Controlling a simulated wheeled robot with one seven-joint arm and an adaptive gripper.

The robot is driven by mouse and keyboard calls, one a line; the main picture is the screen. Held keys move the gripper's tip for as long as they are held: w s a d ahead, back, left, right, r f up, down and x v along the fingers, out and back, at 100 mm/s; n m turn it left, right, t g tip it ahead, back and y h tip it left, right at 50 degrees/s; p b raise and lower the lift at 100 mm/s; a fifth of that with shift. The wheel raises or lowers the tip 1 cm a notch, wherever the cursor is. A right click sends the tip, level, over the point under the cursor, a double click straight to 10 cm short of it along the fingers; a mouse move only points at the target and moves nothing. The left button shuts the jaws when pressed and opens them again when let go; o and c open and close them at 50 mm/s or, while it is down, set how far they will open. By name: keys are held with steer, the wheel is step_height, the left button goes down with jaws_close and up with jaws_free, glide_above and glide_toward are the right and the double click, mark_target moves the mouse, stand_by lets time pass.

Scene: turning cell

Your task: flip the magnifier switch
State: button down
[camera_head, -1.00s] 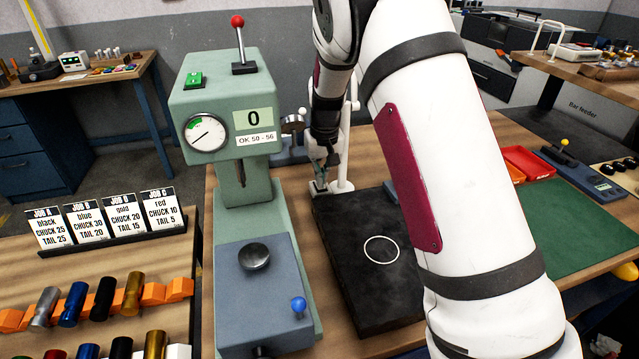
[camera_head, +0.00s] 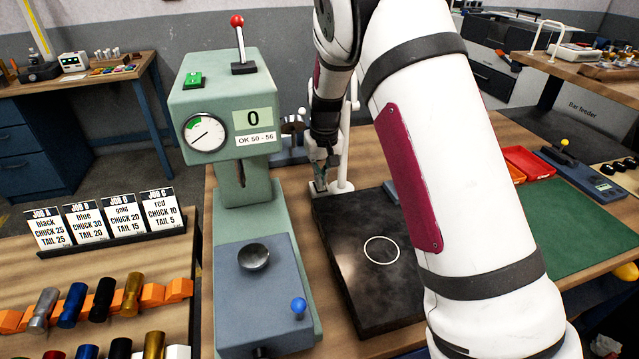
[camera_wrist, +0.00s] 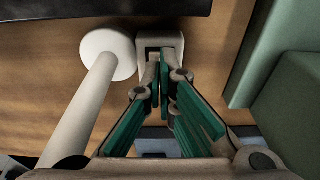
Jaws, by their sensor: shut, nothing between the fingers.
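The magnifier's white post (camera_head: 346,140) rises from a round white base behind the black plate, partly hidden by my arm. In the wrist view its base (camera_wrist: 108,52) and slanting post (camera_wrist: 85,110) are left of my fingers. A small pale switch box (camera_wrist: 171,43) stands beside the base; it also shows in the head view (camera_head: 318,188) at the plate's far left corner. My gripper (camera_head: 321,170) is shut and empty, its fingertips (camera_wrist: 160,72) at this box. The fingers cover the switch lever, so its position and any contact cannot be told.
A green press (camera_head: 225,95) stands close on the left. The black plate (camera_head: 350,285) with a white ring lies in front of the magnifier. Red trays (camera_head: 528,162) and a green mat (camera_head: 560,220) lie to the right, beyond my arm.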

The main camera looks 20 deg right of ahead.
steer(key=shift+r+p, duration=0.5)
steer(key=shift+r, duration=2.65)
